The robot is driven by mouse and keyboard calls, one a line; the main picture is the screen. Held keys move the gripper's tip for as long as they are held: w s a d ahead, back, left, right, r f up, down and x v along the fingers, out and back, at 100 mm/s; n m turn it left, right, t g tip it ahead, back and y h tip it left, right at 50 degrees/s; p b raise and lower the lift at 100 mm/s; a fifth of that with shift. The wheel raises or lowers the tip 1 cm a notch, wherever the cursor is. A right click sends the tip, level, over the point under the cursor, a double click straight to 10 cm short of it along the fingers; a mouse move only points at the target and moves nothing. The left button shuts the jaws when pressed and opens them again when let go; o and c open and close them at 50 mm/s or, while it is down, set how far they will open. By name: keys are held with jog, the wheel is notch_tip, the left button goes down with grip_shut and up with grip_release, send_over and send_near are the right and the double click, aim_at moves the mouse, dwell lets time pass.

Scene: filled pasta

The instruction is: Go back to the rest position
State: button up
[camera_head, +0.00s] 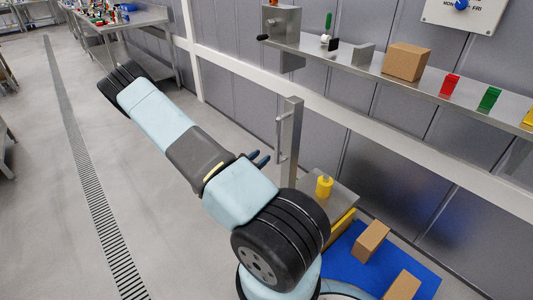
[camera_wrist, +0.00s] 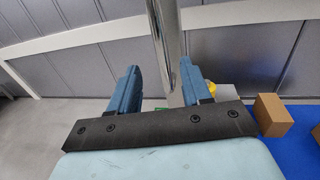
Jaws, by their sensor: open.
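My gripper (camera_wrist: 158,82) is open, with its two blue fingers apart and nothing seen held between them. In the head view my gripper (camera_head: 259,159) shows only as dark blue fingertips beside my arm, which hides the rest of it. The fingertips are just left of an upright metal post (camera_head: 291,145) with a handle. In the wrist view the post (camera_wrist: 164,45) rises beyond the gap between the fingers. I cannot tell whether anything touches it.
A yellow object (camera_head: 324,186) stands on a metal surface right of the post. Cardboard boxes (camera_head: 371,241) lie on a blue mat (camera_head: 342,246). A wall shelf (camera_head: 361,68) holds a larger box (camera_head: 405,61) and coloured items. The floor at left (camera_head: 50,190) is clear.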

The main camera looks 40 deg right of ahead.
jog(key=shift+s+a, duration=0.1)
jog(key=shift+a, duration=0.6)
jog(key=s+a+r+m+g+y, duration=0.35)
jog(key=r+m, duration=0.35)
jog(key=r, duration=0.4)
jog(key=s+a+r+m+g+y, duration=0.25)
jog(key=a+r+m+g, duration=0.2)
jog(key=r+m, duration=0.4)
jog(key=s+a+r+m+t+y, duration=0.2)
jog(key=s+a+r+t+y, duration=0.3)
jog(key=a+r, duration=0.6)
jog(key=s+a+r+m+t+y, duration=0.2)
jog(key=s+a+r+t+y, duration=0.3)
jog(key=s+a+r, duration=0.3)
jog(key=a+r+y, duration=0.1)
jog(key=a+r, duration=0.2)
jog(key=r, duration=0.2)
jog(key=shift+r+y, duration=0.15)
jog(key=shift+y, duration=0.25)
jog(key=shift+s+m, duration=0.1)
jog(key=shift+m, duration=0.15)
